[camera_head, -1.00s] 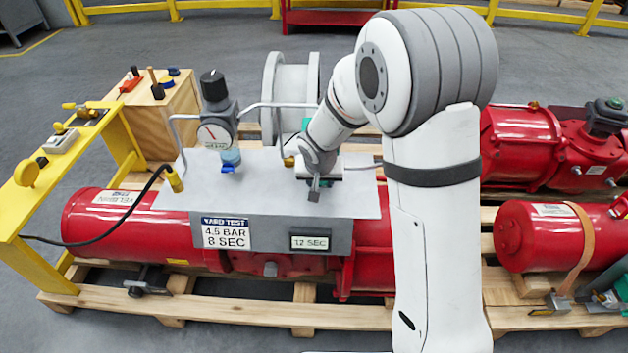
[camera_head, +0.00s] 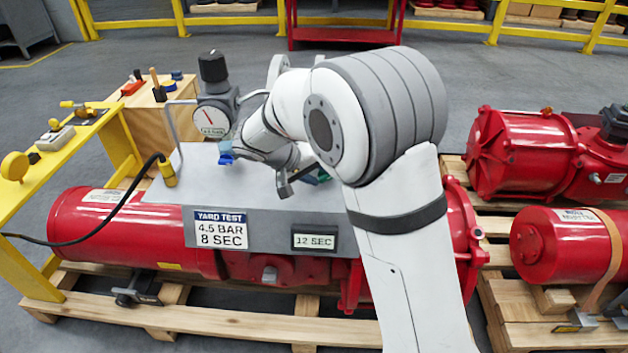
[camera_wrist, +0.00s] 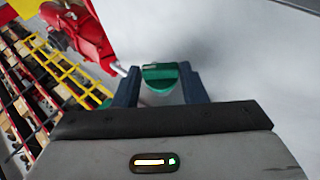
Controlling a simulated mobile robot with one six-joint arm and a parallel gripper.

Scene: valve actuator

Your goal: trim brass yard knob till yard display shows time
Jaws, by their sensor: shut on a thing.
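The yard display (camera_head: 314,241) reads 12 SEC on the front of the grey panel box (camera_head: 275,210). The yard test placard (camera_head: 220,230) beside it reads 4.5 BAR, 8 SEC. The brass knob is not visible; my arm covers that part of the panel top. My gripper (camera_wrist: 160,84) is shut on a green piece (camera_wrist: 160,74), which sits between its two dark blue fingers in the wrist view. In the head view, a bit of the green piece (camera_head: 323,176) shows beside my arm, over the panel's right part.
A gauge (camera_head: 211,120) with a black knob (camera_head: 212,66) stands on the panel's left part. A black cable (camera_head: 120,218) runs to a yellow plug (camera_head: 167,172). Red actuators (camera_head: 520,150) lie on pallets to the right. A yellow stand (camera_head: 45,165) is at left.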

